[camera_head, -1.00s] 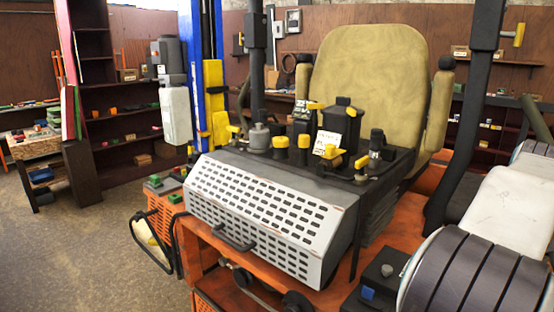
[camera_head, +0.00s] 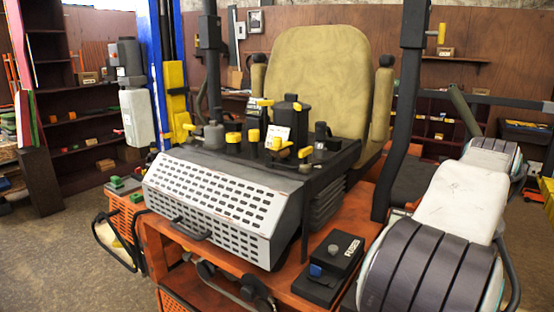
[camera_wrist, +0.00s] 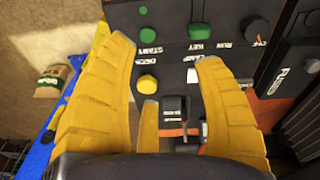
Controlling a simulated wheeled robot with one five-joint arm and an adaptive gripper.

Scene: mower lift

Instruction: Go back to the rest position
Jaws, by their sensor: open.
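My gripper (camera_wrist: 165,58) shows in the wrist view with its yellow fingers spread apart and nothing held between them. Beyond the fingers is a dark control panel (camera_wrist: 178,45) with green buttons, a yellow button (camera_wrist: 147,83) and white lettering such as START, LAMP and RUN. A black switch (camera_wrist: 174,108) shows between the fingers, lower down. I cannot tell whether a finger touches the panel. My gripper is not clearly visible in the head view.
An orange machine with a tan seat (camera_head: 312,85) and a perforated grey cover (camera_head: 215,208) fills the middle. A blue post (camera_head: 157,70) and dark shelves (camera_head: 75,90) stand behind it on the left. Free floor (camera_head: 50,260) shows at lower left. A bag (camera_wrist: 52,80) lies in the wrist view.

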